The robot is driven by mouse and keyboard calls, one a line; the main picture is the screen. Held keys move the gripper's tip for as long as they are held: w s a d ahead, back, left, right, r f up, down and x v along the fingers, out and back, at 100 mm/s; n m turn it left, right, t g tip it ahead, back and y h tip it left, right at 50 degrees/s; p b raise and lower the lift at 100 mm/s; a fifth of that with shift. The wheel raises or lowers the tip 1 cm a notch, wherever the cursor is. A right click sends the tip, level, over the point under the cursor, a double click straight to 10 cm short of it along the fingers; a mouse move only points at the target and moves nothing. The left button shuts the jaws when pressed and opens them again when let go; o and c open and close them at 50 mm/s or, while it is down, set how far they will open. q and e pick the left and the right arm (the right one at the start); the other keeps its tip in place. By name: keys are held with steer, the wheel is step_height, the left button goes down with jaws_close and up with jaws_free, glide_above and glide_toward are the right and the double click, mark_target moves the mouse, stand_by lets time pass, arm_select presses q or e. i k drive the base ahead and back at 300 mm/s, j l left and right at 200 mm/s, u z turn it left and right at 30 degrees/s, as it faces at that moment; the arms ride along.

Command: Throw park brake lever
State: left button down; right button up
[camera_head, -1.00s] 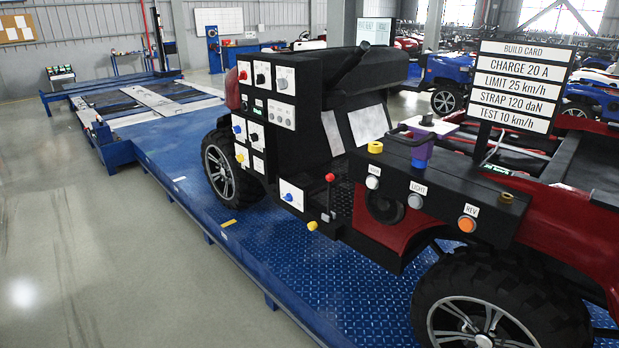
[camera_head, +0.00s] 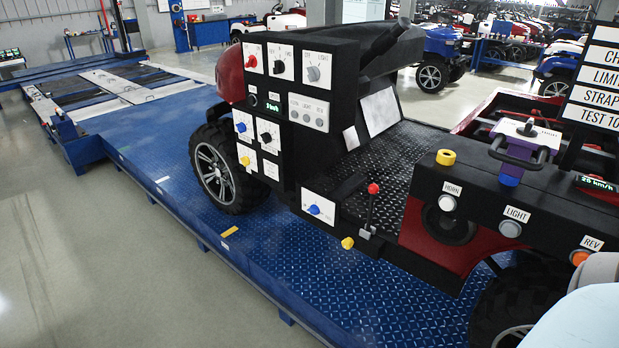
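A lever with a red ball knob (camera_head: 373,188) on a thin dark stem stands close to upright at the near edge of the vehicle's black floor. A small grey block (camera_head: 366,233) sits at its foot. No readable label beside it says park brake. A yellow knob (camera_head: 347,243) sticks out just below and left of it. A white plate with a blue knob (camera_head: 314,210) is to its left. Neither gripper shows. A smooth pale rounded part at the bottom right corner seems to be one of my arm links, well apart from the lever.
A black control panel (camera_head: 297,140) with several knobs stands left of the lever. A black beam with HORN (camera_head: 447,203), LIGHT (camera_head: 510,229) and REV (camera_head: 580,258) buttons is to its right. The blue platform (camera_head: 235,265) in front is clear.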

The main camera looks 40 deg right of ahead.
mark_target(373, 188)
steer(key=i, duration=0.8)
steer(key=i+j, duration=0.1)
steer(key=i, duration=0.7)
steer(key=i+z, duration=0.3)
steer(key=z, duration=0.15)
steer(key=i+j+z, duration=0.15)
steer(key=i+z, duration=0.3)
steer(key=i+j+z, duration=0.2)
steer(key=z, duration=0.25)
steer(key=i+z, duration=0.1)
steer(key=z, duration=0.3)
steer(key=i+j+z, duration=0.1)
steer(key=z, duration=0.3)
steer(key=j+z, duration=0.1)
steer(key=z, duration=0.3)
steer(key=i+j+z, duration=0.1)
steer(key=z, duration=0.3)
